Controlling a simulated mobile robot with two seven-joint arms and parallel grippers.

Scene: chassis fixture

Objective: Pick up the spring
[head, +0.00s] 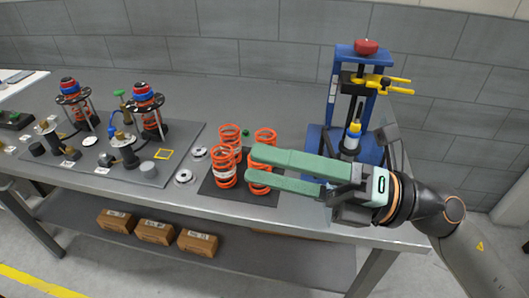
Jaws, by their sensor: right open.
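Several orange coil springs stand upright in a group on a dark mat (209,188) on the metal workbench. The front left spring (224,171) has a whitish band around it. A back left spring (229,133) and a back right spring (265,135) stand behind. My right gripper (252,163) reaches in from the right with its long green fingers level. The fingers are open, one above the other in the picture, with the tips at the front right spring (259,183). They hide part of that spring, and I cannot tell whether they touch it. My left gripper is out of view.
A blue press (342,50) with a red knob stands at the back right. A grey board (180,165) with strut assemblies and small fittings lies left of the springs. Metal rings (184,176) sit between. Cardboard boxes (155,231) are on the lower shelf.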

